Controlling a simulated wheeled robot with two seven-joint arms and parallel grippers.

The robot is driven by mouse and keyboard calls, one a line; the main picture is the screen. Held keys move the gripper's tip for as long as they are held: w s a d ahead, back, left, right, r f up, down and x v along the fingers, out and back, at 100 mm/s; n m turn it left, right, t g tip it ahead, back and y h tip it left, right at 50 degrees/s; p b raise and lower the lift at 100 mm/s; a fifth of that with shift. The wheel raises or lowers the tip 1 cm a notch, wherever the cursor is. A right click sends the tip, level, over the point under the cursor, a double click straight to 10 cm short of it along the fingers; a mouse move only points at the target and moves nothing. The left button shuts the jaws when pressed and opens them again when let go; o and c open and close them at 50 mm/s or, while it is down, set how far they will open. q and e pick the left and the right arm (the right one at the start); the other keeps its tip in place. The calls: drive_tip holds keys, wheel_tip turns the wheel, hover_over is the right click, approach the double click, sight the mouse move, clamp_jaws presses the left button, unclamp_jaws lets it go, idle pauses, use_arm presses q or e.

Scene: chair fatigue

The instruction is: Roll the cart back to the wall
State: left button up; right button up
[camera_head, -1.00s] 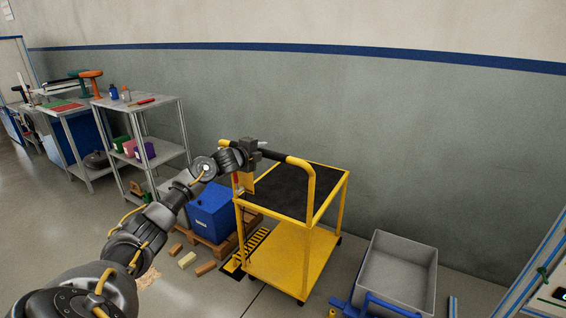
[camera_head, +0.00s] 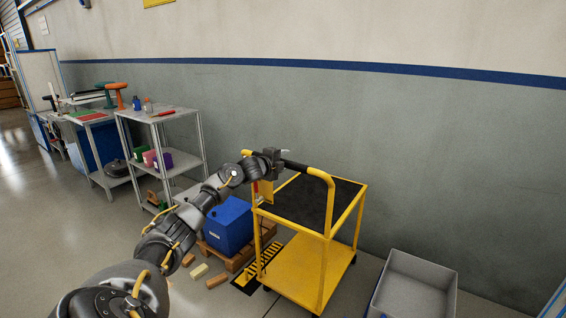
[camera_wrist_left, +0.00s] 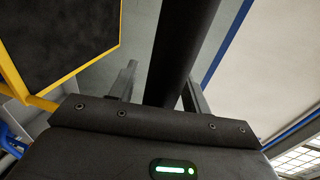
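The yellow cart (camera_head: 318,262) stands on the floor in front of the wall (camera_head: 440,150), with a dark top deck and a yellow lower deck. Its push handle (camera_head: 293,166) has a black grip and is at the top left of the cart. My left gripper (camera_head: 282,162) is at this handle. In the left wrist view the black handle bar (camera_wrist_left: 178,50) runs between the two fingers of my left gripper (camera_wrist_left: 160,90), which sit close on either side of it. The dark deck also shows there at upper left. My right gripper is out of view.
A blue box (camera_head: 228,225) on a wooden pallet (camera_head: 232,262) is left of the cart, with loose blocks on the floor. A grey bin (camera_head: 415,288) is at right. A metal shelf (camera_head: 165,118) stands further left. A strip of floor lies between cart and wall.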

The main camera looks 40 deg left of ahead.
use_arm(q)
drive_tip(key=shift+s, duration=0.15)
drive_tip(key=shift+s, duration=0.45)
drive_tip(key=v, duration=0.9)
drive_tip(key=shift+s+d+r+b, duration=0.15)
drive_tip(key=shift+s+r+b, duration=0.1)
drive_tip(key=shift+s+b, duration=0.15)
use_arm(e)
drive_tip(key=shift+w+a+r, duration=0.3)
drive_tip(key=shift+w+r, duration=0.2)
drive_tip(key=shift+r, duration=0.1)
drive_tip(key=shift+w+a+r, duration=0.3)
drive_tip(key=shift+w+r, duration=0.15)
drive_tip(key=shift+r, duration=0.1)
use_arm(q)
drive_tip(key=shift+w, duration=0.1)
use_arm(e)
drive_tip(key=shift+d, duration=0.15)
